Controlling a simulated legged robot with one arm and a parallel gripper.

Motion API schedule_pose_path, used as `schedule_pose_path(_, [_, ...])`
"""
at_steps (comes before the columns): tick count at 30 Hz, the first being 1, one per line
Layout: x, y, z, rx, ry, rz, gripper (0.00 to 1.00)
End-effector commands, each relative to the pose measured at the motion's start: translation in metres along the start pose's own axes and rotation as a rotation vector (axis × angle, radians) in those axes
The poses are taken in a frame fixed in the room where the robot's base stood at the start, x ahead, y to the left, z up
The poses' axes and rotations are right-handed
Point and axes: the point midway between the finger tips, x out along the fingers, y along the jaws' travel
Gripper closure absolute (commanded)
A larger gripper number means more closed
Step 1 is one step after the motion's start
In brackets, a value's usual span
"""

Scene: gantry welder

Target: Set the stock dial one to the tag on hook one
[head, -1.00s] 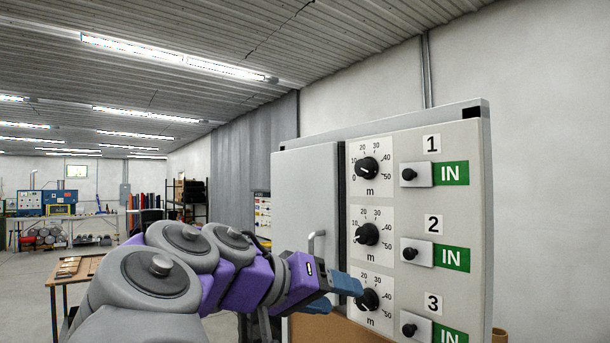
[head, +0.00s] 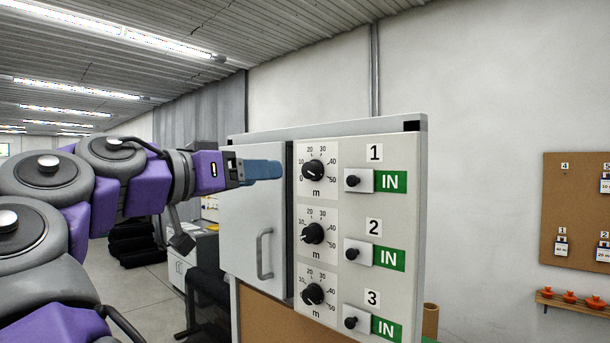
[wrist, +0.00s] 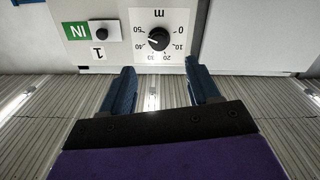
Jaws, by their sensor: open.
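Stock dial one (head: 313,170) is the top black knob on the grey panel, under scale numbers from 0 to 50. In the wrist view the dial (wrist: 159,38) appears upside down, its white mark pointing toward the 40–50 side. My gripper (head: 268,170) is in front of the cabinet, left of dial one. In the wrist view its open blue fingers (wrist: 160,70) point toward the dial, with empty space between them and no contact visible. The tag on hook one (head: 561,246) hangs on the corkboard (head: 575,205) at the right; its value is too small to read surely.
Dials two (head: 312,233) and three (head: 313,294) sit below dial one. A small black knob (head: 352,181) beside a green IN label is close to its right. The cabinet door handle (head: 264,254) sticks out at the left. A shelf with orange items (head: 570,297) is under the corkboard.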

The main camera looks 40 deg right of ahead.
Motion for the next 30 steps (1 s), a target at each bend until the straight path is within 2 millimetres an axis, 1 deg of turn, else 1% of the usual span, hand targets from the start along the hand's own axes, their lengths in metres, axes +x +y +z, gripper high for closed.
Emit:
schedule_pose_path(1, [0.012, 0.001, 0.001, -0.001, -0.003, 0.002, 0.39])
schedule_pose_path(9, [0.079, 0.001, 0.003, 0.0, -0.011, -0.002, 0.39])
schedule_pose_path(13, [0.103, 0.001, 0.004, -0.001, -0.013, -0.001, 0.39])
schedule_pose_path(16, [0.111, 0.0, 0.002, -0.001, -0.008, -0.001, 0.39])
schedule_pose_path(30, [0.12, 0.001, 0.002, -0.001, -0.005, -0.001, 0.39])
